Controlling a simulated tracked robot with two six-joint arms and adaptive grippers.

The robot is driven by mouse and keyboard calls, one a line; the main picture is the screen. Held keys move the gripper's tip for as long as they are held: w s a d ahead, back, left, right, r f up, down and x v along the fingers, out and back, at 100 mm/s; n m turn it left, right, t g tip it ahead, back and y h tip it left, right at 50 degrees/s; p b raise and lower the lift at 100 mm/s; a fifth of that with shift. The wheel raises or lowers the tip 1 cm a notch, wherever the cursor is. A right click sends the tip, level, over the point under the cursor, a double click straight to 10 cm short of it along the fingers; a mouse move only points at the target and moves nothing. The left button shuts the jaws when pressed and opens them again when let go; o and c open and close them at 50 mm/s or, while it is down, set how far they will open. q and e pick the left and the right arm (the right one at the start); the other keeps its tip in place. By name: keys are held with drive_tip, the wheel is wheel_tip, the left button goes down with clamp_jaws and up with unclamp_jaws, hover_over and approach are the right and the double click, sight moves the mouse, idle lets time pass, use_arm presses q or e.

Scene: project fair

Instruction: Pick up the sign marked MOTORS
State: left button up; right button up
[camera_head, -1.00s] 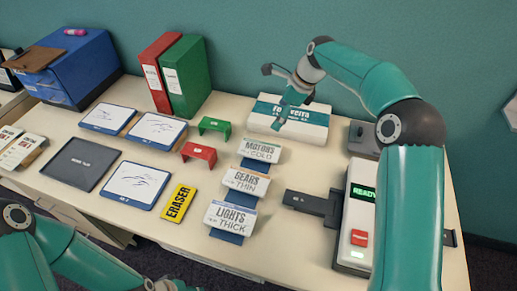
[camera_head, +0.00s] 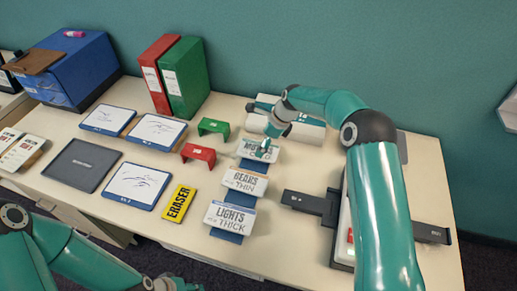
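The MOTORS sign (camera_head: 252,152) is a small white plate with dark text, at the back of a column of three signs on a blue strip. My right gripper (camera_head: 262,150) is at this sign, its fingers over the upper right part of the lettering. Whether the fingers touch the sign or are closed on it is unclear. My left gripper (camera_head: 172,286) is only partly in view at the bottom edge, low in front of the table.
A red stand (camera_head: 198,153) and a green stand (camera_head: 214,127) are left of the sign. A white box (camera_head: 300,130) lies behind it, partly hidden by my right arm. A yellow ERASER block (camera_head: 178,203) and a dark device (camera_head: 305,201) flank the signs.

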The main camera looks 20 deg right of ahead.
drive_tip(key=shift+x, duration=1.5)
drive_tip(key=shift+d, duration=0.15)
drive_tip(key=c, duration=1)
drive_tip(key=shift+s, duration=0.1)
drive_tip(key=shift+c, duration=0.2)
drive_tip(key=shift+r, duration=0.25)
